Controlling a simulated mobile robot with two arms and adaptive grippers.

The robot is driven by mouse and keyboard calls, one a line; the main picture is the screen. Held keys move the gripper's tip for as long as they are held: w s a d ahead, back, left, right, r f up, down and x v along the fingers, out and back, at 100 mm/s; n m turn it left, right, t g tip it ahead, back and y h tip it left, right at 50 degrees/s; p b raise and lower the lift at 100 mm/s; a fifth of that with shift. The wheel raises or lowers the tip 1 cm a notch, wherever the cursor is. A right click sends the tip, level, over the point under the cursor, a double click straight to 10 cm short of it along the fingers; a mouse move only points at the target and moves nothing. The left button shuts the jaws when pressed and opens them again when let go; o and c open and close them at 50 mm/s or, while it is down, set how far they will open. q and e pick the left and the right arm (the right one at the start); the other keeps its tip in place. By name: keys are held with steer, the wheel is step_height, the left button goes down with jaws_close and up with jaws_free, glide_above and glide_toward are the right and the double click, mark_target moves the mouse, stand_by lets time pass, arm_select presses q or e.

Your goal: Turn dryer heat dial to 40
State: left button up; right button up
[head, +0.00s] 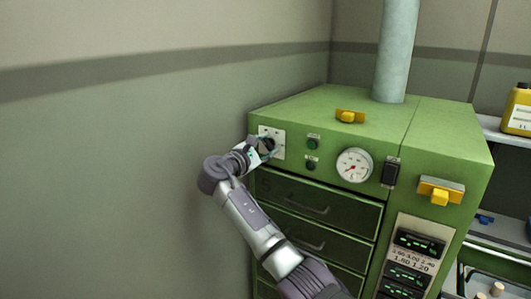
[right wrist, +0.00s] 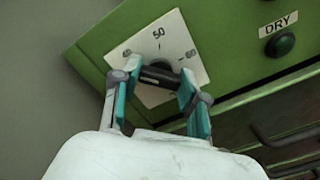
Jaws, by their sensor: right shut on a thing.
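The heat dial is a dark knob (right wrist: 160,77) on a white square plate (right wrist: 172,40) at the upper left of the green dryer's front. In the right wrist view the plate reads 50 at the top and seems to read 60 at the right; the left mark is blurred. My right gripper (right wrist: 157,84) is shut on the knob, one finger on each side. In the head view this gripper (head: 265,148) covers part of the plate (head: 278,138). Where the knob points cannot be told. My left gripper is not in view.
Right of the dial are two dark green buttons (head: 313,143), a round gauge (head: 354,166) and a black switch (head: 390,172). Drawers (head: 318,208) lie below. A yellow-orange part (head: 349,116) sits on top. A plain wall stands close on the left.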

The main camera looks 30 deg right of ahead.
steer(key=shift+f+m+b, duration=0.1)
steer(key=shift+m+b, duration=0.65)
steer(key=shift+m, duration=0.35)
steer(key=o, duration=1.1)
steer(key=shift+o, duration=0.2)
steer(key=v, duration=1.2)
